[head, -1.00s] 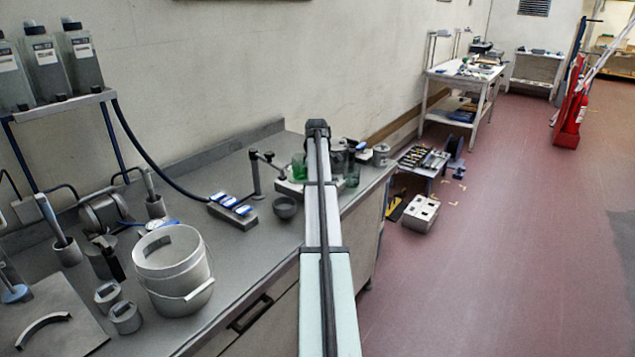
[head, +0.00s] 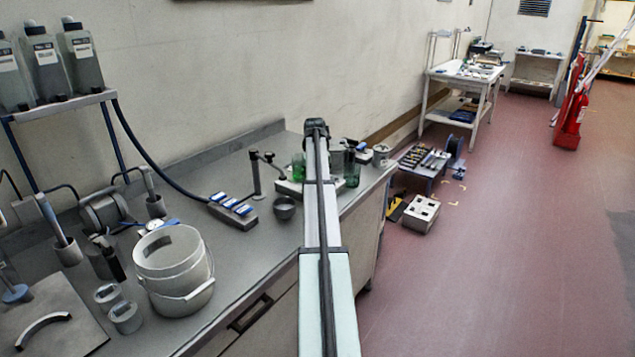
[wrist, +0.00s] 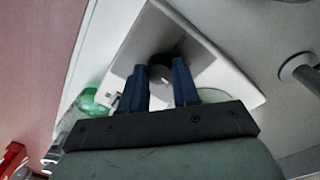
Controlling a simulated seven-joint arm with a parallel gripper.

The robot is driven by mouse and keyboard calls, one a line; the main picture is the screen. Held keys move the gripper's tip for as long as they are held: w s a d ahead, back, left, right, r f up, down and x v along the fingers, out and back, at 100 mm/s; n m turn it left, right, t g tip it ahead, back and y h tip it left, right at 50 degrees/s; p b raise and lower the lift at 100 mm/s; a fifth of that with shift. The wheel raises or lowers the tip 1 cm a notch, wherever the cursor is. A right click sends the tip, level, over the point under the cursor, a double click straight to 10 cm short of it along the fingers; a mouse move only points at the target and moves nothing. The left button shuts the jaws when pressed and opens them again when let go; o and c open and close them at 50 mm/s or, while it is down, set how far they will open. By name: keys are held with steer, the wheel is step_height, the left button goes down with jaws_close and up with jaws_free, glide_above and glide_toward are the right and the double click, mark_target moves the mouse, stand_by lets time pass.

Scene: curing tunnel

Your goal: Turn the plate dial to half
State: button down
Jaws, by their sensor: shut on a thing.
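The plate is a pale, square-cornered unit (wrist: 205,50) filling the middle of the wrist view. In the head view, part of its pale base (head: 288,187) shows left of my arm. A dark round dial (wrist: 160,72) shows between the blue fingers of my gripper (wrist: 159,80) in the wrist view. My gripper is shut on the dial, one finger on each side. The fingers partly hide the dial, and I cannot read a mark or its setting. In the head view, my arm hides the dial and the gripper.
Green glassware (wrist: 88,100) stands close to my gripper on the left in the wrist view. A green glass (head: 298,166) and a dark bowl (head: 285,208) stand near the plate. A post with a side arm (head: 255,172) rises behind. A white bucket (head: 173,270) stands at the front left.

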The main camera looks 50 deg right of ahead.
steer(key=shift+m, duration=1.9)
steer(key=c, duration=0.8)
jaws_free()
steer(key=r, duration=1.4)
steer(key=shift+w+a, duration=0.15)
steer(key=shift+w, duration=0.15)
steer(key=shift+f, duration=0.1)
